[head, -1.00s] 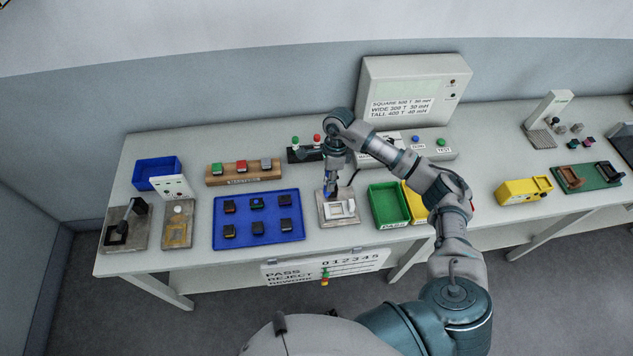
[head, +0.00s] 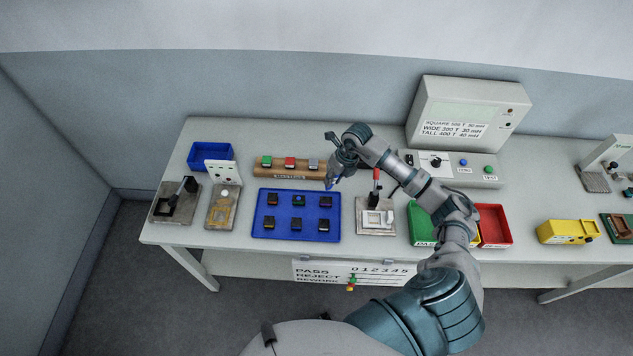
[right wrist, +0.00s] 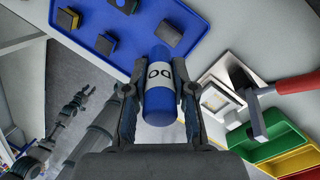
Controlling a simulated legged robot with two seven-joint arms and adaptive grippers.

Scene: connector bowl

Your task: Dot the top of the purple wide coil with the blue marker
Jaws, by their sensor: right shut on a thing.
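My right gripper (head: 334,182) is above the table by the back right corner of the blue tray (head: 262,235). It is shut on the blue marker (right wrist: 158,98), a blue cylinder with a white label, held between both fingers in the right wrist view. Several dark square coils with differently coloured tops stand in two rows on the tray. One back-row coil (head: 299,200) has a bluish top; I cannot tell which coil is the purple wide one. The marker is apart from the coils. An arm at the left of the right wrist view seems to end in my left gripper (right wrist: 78,102), too small to read.
A fixture (head: 376,230) with a white square frame and a red-handled lever stands right of the tray. Green (head: 421,228) and red (head: 494,226) bins lie beyond it. A wooden rack (head: 270,172) with coloured blocks is behind the tray.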

